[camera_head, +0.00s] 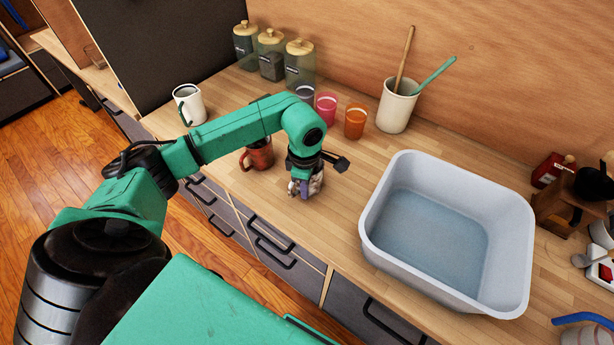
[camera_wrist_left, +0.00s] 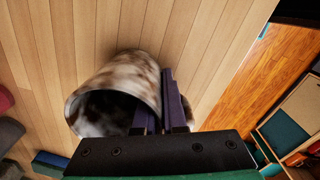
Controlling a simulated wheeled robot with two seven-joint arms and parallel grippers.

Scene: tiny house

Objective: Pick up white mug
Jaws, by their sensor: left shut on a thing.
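A white mug (camera_head: 188,104) with a dark green handle stands upright on the wooden counter (camera_head: 235,200), left of my left arm. My left gripper (camera_head: 303,187) is shut on a mottled brown-and-white mug (camera_head: 317,185) near the counter's front edge. In the left wrist view the purple fingers of the gripper (camera_wrist_left: 163,105) close at the right side of this mottled mug (camera_wrist_left: 118,82), whose open mouth shows. I cannot tell whether they pinch its wall or its handle, nor whether it is off the counter. My right gripper is not in view.
A red-brown mug (camera_head: 259,155) stands partly behind my left forearm. Pink (camera_head: 326,108) and orange (camera_head: 355,121) cups, lidded jars (camera_head: 300,62) and a utensil crock (camera_head: 396,106) line the back. A large white basin (camera_head: 447,232) fills the right side.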

